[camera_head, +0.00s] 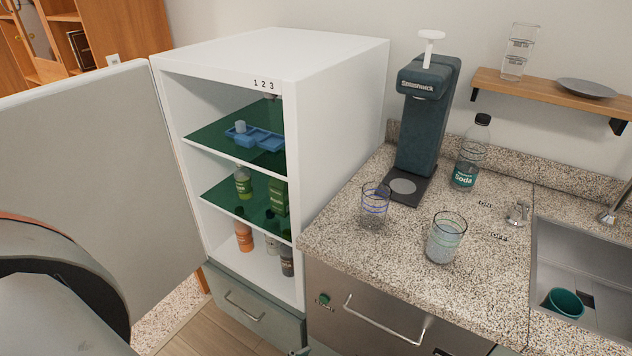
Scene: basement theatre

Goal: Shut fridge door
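The white fridge (335,105) stands in the middle of the head view with its front open. Its door (105,175) is swung wide out to the left, showing its pale inner face. Inside are dark green shelves (225,135) with a blue tray (258,138), a green-capped bottle (243,182), a green carton (278,197) and an orange bottle (244,236). A large dark and grey part of my arm fills the lower left corner, in front of the door's lower part.
A granite counter (400,250) adjoins the fridge's right side, holding a drink machine (428,120), two glasses (373,205) and a soda bottle (469,155). A sink (590,260) is at right. A drawer (250,305) lies below the fridge, with wooden floor in front.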

